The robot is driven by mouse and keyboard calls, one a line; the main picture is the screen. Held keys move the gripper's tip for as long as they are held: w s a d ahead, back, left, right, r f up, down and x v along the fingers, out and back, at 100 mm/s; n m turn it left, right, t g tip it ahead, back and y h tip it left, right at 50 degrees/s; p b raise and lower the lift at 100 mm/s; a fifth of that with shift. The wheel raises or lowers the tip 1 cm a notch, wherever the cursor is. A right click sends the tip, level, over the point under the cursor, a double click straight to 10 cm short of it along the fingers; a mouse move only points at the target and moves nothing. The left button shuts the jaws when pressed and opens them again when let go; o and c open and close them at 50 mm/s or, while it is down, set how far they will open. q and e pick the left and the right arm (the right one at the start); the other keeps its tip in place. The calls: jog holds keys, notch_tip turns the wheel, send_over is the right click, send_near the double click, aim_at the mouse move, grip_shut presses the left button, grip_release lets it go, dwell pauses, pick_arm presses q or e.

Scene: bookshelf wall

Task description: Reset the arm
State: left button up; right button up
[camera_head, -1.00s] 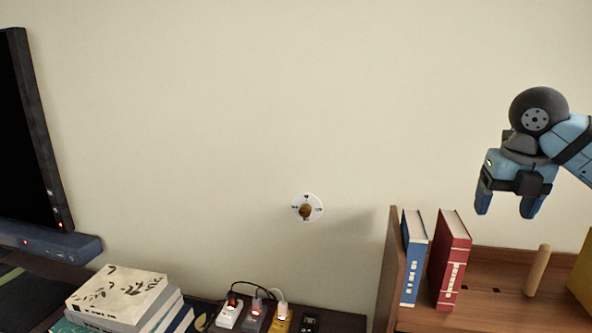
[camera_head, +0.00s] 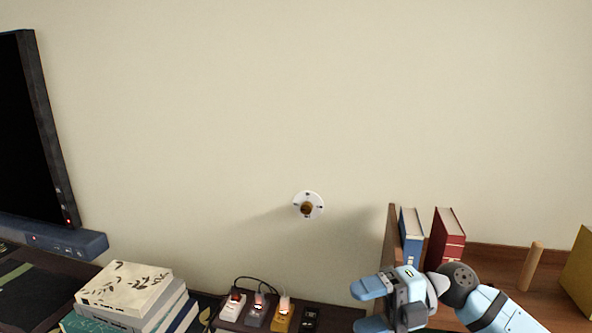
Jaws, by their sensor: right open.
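My right gripper (camera_head: 366,307) is at the lower right of the head view, with its arm coming in from the lower right corner. Its two blue fingers point left and stand apart, with nothing seen between them. In the picture it overlaps the lower part of a blue book (camera_head: 411,238) and a red book (camera_head: 446,236) and the front of the wooden shelf. I cannot tell how far it is from them. My left gripper is not in view.
A round white dial (camera_head: 308,206) with a brown knob is on the bare wall. Several switches (camera_head: 256,313) with cables sit at the bottom middle. A book stack (camera_head: 125,288) and a screen (camera_head: 28,130) are at left. A wooden peg (camera_head: 532,266) and a yellow box (camera_head: 580,272) are at right.

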jog(key=s+d+f+m+t+h+p, duration=0.15)
jog(key=f+m+t+h, duration=0.25)
jog(key=f+m+t, duration=0.8)
jog(key=s+d+f+m+t+h, duration=0.1)
jog(key=d+f+m+t+h, duration=0.45)
jog(key=m, duration=0.95)
jog(key=s+d+f+m+g+h, duration=0.1)
jog(key=s+f+m+g+h, duration=0.3)
jog(key=s+f, duration=1.1)
notch_tip(320, 180, down, 2)
jog(key=m, duration=0.2)
jog(key=shift+s+d+m+p, duration=0.15)
jog(key=shift+d+m+p, duration=0.1)
jog(key=shift+m+p, duration=0.1)
